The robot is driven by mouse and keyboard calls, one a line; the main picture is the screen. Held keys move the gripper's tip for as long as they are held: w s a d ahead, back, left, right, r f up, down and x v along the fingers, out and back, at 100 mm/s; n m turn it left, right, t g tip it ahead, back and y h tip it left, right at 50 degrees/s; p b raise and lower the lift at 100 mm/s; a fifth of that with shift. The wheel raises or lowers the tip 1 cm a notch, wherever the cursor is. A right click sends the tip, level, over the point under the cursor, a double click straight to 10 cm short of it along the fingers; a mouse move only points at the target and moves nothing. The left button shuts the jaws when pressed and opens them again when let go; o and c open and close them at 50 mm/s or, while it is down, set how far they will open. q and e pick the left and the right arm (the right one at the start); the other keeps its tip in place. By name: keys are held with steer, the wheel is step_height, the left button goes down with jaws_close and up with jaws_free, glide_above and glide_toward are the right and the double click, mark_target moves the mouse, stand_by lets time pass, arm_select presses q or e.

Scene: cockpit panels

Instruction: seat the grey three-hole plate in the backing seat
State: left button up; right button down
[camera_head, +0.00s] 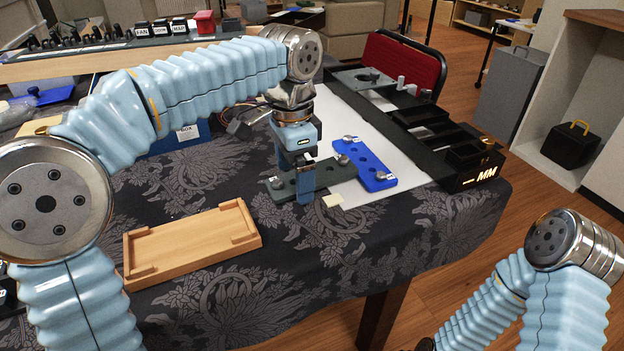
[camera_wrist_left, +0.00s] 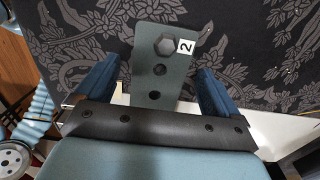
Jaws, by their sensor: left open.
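The grey plate (camera_head: 329,177) is dark grey-green, with a hex bolt at each end. It lies partly over the white board's left edge. My left gripper (camera_head: 293,184) points down over it, open, one finger on each side. In the left wrist view the plate (camera_wrist_left: 153,36) runs between the open fingers (camera_wrist_left: 158,68), with a hex bolt, a "2" label and dark holes. I cannot tell whether the fingers touch it. A shallow wooden frame with corner blocks (camera_head: 190,270) lies to the left, empty; I cannot tell whether it is the backing seat. My right gripper is out of view.
A blue plate with holes and bolts (camera_head: 374,168) lies just right of the grey plate. Black trays (camera_head: 440,130) line the board's right side. A grey part (camera_head: 352,80) stands at its far end. Patterned cloth is clear between the wooden frame and the grey plate.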

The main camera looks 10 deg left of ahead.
arm_select(q)
steer(key=shift+f, duration=0.4)
steer(key=c, duration=1.3)
steer(key=shift+r, duration=0.15)
